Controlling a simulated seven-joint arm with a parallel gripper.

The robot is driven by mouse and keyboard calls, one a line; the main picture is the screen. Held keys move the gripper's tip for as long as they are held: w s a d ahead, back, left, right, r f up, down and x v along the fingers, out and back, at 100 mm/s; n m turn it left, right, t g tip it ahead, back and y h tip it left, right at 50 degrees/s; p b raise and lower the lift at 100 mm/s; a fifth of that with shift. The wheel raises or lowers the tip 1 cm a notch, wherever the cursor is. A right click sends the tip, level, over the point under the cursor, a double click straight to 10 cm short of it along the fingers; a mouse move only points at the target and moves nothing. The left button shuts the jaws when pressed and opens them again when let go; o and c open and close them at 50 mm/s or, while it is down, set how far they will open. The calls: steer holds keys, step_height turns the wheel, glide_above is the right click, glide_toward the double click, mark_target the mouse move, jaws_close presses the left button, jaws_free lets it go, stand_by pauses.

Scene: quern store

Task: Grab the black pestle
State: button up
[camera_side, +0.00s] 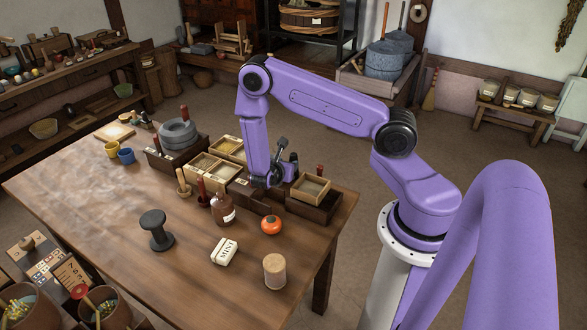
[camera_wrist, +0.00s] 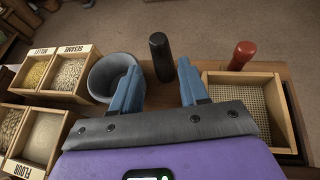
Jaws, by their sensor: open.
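The black pestle (camera_wrist: 160,57) stands upright in the wrist view, beyond and between my fingertips. In the side view my gripper is largely hidden among the boxes at the table's far side.
A grey mortar (camera_wrist: 112,76) is close by the left finger. A red pestle (camera_wrist: 241,55) and a wooden sieve box (camera_wrist: 262,82) are on the right. Labelled grain boxes (camera_wrist: 62,72) are on the left. The table's left part (camera_side: 90,190) is clear.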

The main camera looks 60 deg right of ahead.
steer(key=shift+x, duration=3.2)
steer(key=shift+c, duration=0.2)
jaws_close()
